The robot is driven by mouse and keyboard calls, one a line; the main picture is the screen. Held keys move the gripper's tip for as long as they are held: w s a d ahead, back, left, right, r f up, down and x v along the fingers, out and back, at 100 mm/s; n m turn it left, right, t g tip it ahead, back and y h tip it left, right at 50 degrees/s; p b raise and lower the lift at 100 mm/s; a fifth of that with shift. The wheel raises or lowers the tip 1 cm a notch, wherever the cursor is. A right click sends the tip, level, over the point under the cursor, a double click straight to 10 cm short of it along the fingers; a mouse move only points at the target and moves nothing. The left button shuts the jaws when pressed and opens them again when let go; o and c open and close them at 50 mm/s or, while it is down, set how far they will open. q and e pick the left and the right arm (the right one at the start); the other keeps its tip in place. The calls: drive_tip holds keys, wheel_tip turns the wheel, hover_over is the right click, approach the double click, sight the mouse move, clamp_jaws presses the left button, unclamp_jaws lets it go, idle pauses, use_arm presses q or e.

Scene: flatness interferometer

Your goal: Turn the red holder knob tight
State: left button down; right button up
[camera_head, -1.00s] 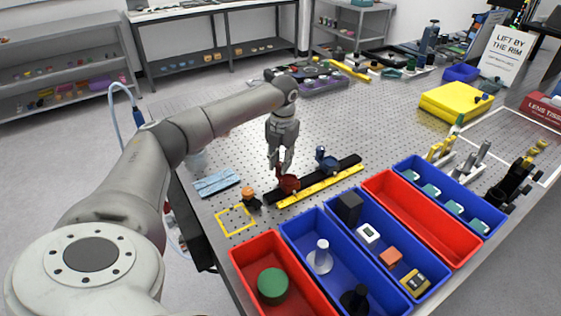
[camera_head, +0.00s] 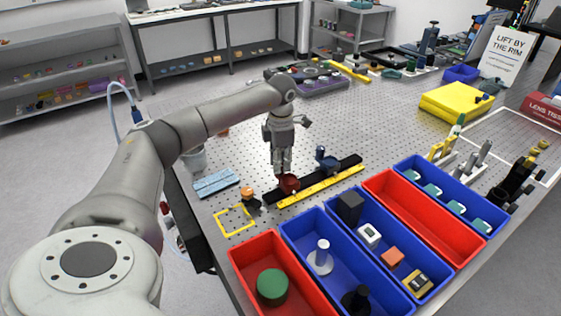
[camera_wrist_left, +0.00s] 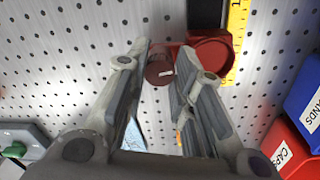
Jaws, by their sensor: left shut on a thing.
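The red holder (camera_head: 289,184) sits on the black rail (camera_head: 318,178) beside the yellow ruler. In the left wrist view the red holder (camera_wrist_left: 212,50) is at the top, with its dark red round knob (camera_wrist_left: 159,68) to its left. My left gripper (camera_head: 282,172) comes down from above at the holder's back side. In the left wrist view its two fingers (camera_wrist_left: 160,72) stand on either side of the knob and are shut on it. A light mark shows on the knob. The right gripper is in neither view.
A blue holder (camera_head: 327,161) stands farther along the rail. A small orange-topped piece (camera_head: 247,194) is near the rail's left end. Red and blue bins (camera_head: 388,210) line the front. A light blue folded cloth (camera_head: 215,183) lies at left.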

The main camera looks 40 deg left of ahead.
use_arm(q)
drive_tip(key=shift+m, duration=0.6)
drive_tip(key=c, duration=1.2)
unclamp_jaws()
wheel_tip(320, 180, up, 12)
drive_tip(key=shift+s+d, duration=0.15)
